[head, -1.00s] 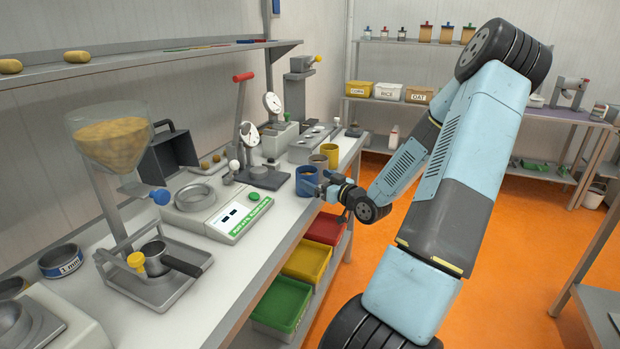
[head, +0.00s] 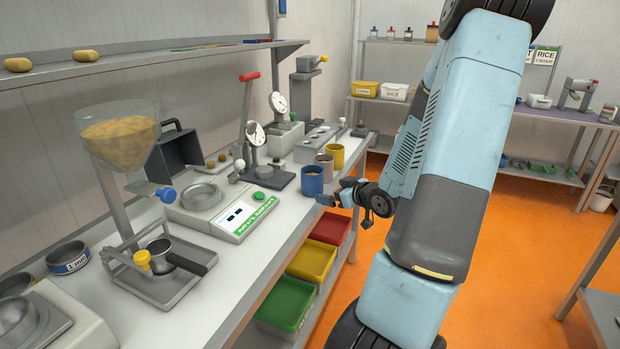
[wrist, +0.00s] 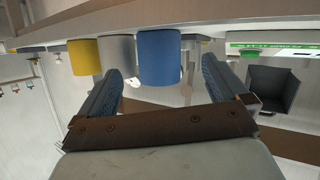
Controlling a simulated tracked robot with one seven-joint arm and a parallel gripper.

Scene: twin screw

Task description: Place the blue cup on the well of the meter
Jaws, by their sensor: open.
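The blue cup (head: 313,181) stands upright near the front edge of the bench, with brown contents. The meter (head: 236,220) is the pale box with a display and green label to its left. Its round well (head: 200,196) looks empty. My gripper (head: 326,200) is open and empty, just in front of the blue cup and slightly below its rim. In the wrist view, which looks upside down, the blue cup (wrist: 159,57) appears between the two fingers, beyond or near their tips. I cannot tell whether they touch it.
A grey cup (head: 324,166) and a yellow cup (head: 336,156) stand just behind the blue cup. A lever press with a dial (head: 257,135) stands behind it to the left. A hopper stand (head: 118,145) is left of the meter. Coloured bins (head: 312,262) sit under the bench edge.

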